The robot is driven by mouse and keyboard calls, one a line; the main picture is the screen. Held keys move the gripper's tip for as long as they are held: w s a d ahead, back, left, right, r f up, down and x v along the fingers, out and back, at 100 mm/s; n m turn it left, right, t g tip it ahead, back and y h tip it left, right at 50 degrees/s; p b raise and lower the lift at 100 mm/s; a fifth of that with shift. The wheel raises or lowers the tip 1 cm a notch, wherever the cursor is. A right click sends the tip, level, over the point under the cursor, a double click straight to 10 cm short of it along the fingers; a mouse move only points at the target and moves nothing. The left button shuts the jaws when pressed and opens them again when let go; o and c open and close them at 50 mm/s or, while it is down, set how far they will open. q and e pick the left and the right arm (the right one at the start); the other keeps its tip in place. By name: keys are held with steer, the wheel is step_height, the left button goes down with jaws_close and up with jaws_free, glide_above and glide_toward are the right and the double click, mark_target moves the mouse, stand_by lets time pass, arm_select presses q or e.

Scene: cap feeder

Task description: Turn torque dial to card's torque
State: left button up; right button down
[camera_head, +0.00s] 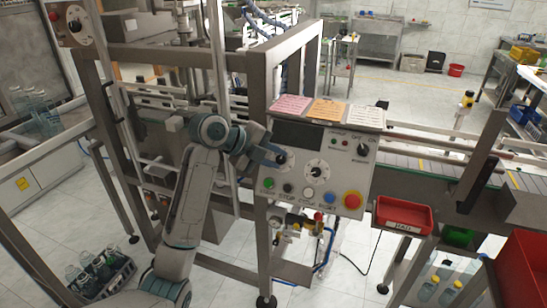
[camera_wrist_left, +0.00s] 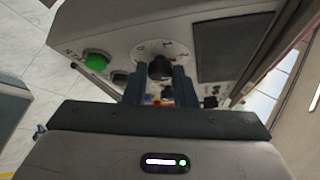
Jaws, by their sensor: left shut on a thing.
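The grey control panel (camera_head: 300,192) carries two round white dials with black knobs. The left dial (camera_head: 282,158) is partly covered by my left gripper (camera_head: 272,155). In the left wrist view, the gripper's blue fingers (camera_wrist_left: 159,85) are shut on the black dial knob (camera_wrist_left: 160,68), one finger on each side. Numbers show on the white scale around it, but I cannot read the setting. The other dial (camera_head: 316,171) stands free to the right. Pink (camera_head: 290,104), orange (camera_head: 327,110) and white (camera_head: 367,117) cards lie along the panel's top; their text is too small to read.
A dark screen (camera_head: 298,133) sits above the dials. Below them are a green button (camera_head: 268,183), other buttons and a red emergency stop (camera_head: 352,199). A switch (camera_head: 363,149) is at the upper right. A red tray (camera_head: 403,215) and the conveyor (camera_head: 430,170) are on the right.

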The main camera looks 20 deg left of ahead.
arm_select(q)
steer(key=shift+d+r+m+g+y, duration=0.1)
steer(key=shift+m+g+y, duration=0.4)
steer(key=shift+m, duration=0.5)
steer(key=o, duration=1)
steer(key=shift+w, duration=0.1)
steer(key=b+v, duration=0.2)
steer(key=v, duration=0.8)
steer(key=shift+a+r, duration=0.2)
steer(key=shift+r, duration=0.1)
steer(key=shift+f, duration=0.1)
